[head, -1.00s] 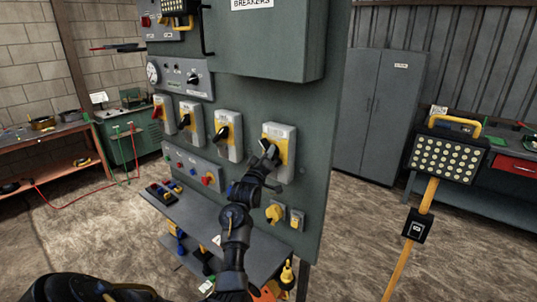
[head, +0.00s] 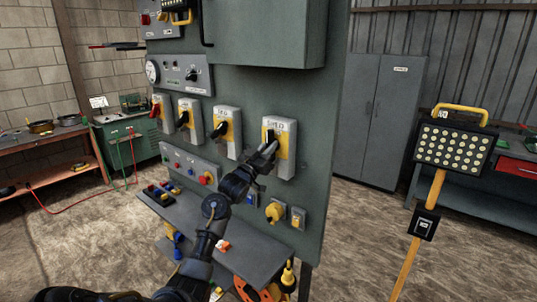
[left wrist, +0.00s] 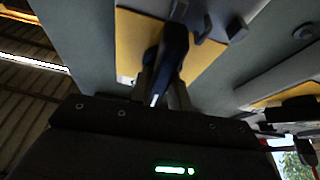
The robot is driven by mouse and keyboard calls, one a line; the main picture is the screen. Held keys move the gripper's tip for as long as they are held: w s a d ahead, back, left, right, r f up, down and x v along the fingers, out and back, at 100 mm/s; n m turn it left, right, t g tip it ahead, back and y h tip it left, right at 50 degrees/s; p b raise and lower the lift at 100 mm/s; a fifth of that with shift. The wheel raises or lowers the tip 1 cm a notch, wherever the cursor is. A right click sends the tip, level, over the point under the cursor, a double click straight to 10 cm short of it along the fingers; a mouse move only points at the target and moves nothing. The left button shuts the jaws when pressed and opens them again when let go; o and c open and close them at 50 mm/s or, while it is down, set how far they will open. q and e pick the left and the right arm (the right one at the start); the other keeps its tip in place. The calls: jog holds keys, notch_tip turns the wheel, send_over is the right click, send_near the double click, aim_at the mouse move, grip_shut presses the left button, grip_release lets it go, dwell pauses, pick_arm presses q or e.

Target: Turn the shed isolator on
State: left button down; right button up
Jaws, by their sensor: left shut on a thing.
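The rightmost isolator (head: 289,165) is a grey box with a yellow plate and a black rotary handle (head: 269,135), mounted on the green panel. Small lettering above its plate is too blurred to read surely. My left gripper (head: 267,149) is at the front of this isolator, shut on the black handle, whose upper end shows pointing about upward. In the left wrist view the dark handle (left wrist: 173,45) stands between the fingers, against the yellow plate (left wrist: 132,45). The gripper partly hides the lower handle. My right gripper is not in view.
Several similar isolators, including one (head: 229,133) with a black handle, stand in a row to the left. A yellow socket (head: 275,211) sits below. A shelf (head: 222,240) juts from the panel. A work light (head: 452,146) on a yellow pole stands at right.

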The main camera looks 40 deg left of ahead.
pick_arm(q)
jog(key=m+h+b, duration=0.1)
jog(key=m+h, duration=0.1)
jog(key=m, duration=0.2)
jog(key=m+h+b, duration=0.2)
jog(key=m, duration=0.2)
jog(key=shift+f+g, duration=0.15)
jog(key=shift+g, duration=0.15)
jog(key=shift+m+g+h+b, duration=0.35)
jog(key=shift+m+h+b, duration=0.25)
jog(key=shift+m, duration=0.9)
jog(key=shift+m+g+h+b, duration=0.35)
jog(key=shift+m+h, duration=0.35)
jog(key=shift+m, duration=0.8)
jog(key=c, duration=1.3)
grip_release()
